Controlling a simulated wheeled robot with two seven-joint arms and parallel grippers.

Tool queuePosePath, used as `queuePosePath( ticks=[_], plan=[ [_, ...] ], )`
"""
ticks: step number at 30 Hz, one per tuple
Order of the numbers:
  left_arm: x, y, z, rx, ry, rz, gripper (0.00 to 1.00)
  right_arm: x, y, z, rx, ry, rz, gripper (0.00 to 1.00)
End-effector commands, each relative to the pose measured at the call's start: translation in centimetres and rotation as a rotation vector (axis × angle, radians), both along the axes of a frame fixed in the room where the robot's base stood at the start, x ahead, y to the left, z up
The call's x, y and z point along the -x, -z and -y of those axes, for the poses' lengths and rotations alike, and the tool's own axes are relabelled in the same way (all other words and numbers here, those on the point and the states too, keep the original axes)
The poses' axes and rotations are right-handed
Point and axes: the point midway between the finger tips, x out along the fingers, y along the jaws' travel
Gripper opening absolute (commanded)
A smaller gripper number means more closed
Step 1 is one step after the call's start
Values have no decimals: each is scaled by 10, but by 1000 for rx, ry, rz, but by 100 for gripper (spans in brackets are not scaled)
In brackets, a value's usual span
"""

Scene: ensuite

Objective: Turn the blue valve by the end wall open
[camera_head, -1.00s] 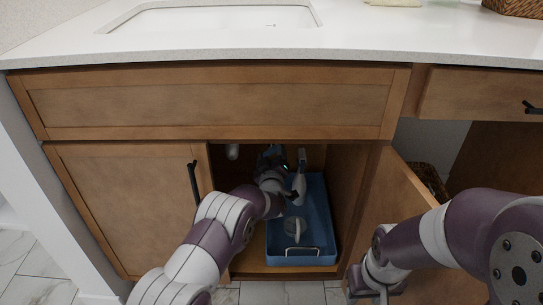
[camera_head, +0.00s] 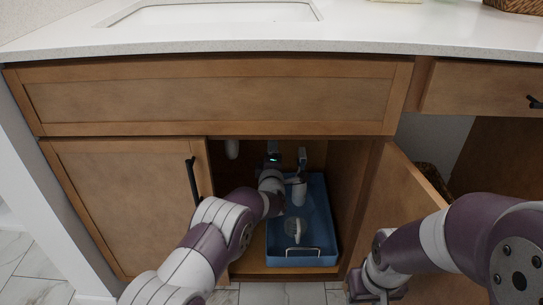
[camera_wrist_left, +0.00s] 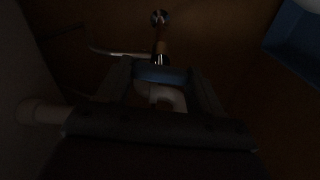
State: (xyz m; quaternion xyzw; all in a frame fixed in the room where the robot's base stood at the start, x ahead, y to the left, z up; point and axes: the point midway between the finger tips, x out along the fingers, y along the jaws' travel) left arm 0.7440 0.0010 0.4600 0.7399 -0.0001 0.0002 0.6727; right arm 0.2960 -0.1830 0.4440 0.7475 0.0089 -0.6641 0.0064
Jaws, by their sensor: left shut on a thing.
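The blue valve (camera_wrist_left: 161,74) shows in the dark left wrist view as a blue handle between my fingers, below a metal fitting on the wall. My left gripper (camera_wrist_left: 160,80) is shut on it. In the head view my left arm reaches into the open cabinet under the sink, and the left gripper (camera_head: 273,157) is deep inside by the back; the valve cannot be made out there. My right gripper (camera_head: 376,292) hangs low in front of the open right door; its fingers are too unclear to tell.
A blue tray (camera_head: 325,225) with bottles (camera_head: 299,190) stands on the cabinet floor right of my left arm. The open door (camera_head: 400,195) stands to the right, the closed door (camera_head: 120,205) to the left. White piping (camera_wrist_left: 175,97) is near the left gripper.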

Motion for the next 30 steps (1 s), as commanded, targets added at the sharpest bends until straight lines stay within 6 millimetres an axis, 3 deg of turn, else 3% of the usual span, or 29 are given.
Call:
queuePosePath(
  ticks=[10, 24, 25, 27, 30],
  plan=[
    [1, 3, 0, 100, 1, -5, 35, 0, 4, 0, 0, 0, 0, 43],
    [1, 3, 0, 111, 0, -6, 36, 0, 4, 0, 0, 0, 0, 43],
    [1, 3, 0, 111, 0, -6, 72, 0, 4, 0, 0, 0, 0, 43],
    [1, 3, 0, 111, 1, -5, 92, 0, 4, 0, 0, 0, 0, 43],
    [1, 2, 0, 111, 1, -4, 92, 0, 4, 0, 0, 0, 0, 43]
  ],
)
